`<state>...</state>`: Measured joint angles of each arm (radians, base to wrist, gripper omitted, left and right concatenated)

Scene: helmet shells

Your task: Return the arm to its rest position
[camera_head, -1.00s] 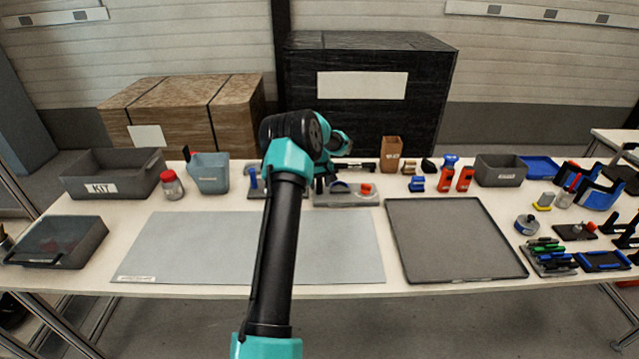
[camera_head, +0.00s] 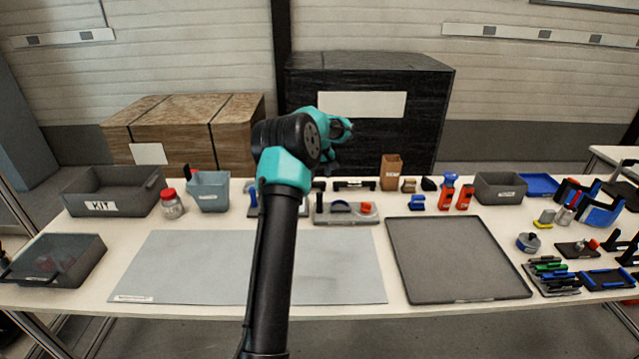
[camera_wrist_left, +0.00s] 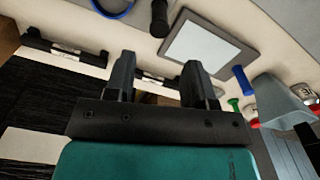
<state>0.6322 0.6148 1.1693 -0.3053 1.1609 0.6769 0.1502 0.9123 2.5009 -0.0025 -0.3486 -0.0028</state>
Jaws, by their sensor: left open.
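My left arm (camera_head: 274,240) rises from the bottom edge of the head view, across the grey mat. Its left gripper (camera_head: 330,167) is raised above the back edge of the table, in front of the black wrapped crate, and is partly hidden by the wrist. In the left wrist view, the two dark fingers of the gripper (camera_wrist_left: 157,72) stand apart with nothing between them. My right gripper is in neither view.
Below the gripper is a grey holder (camera_head: 346,214) with a red knob. The grey mat (camera_head: 195,262) and dark tray (camera_head: 458,258) are empty. A KIT bin (camera_head: 112,194), blue-grey bucket (camera_head: 209,191) and jar (camera_head: 172,207) stand left. Tools crowd the right side.

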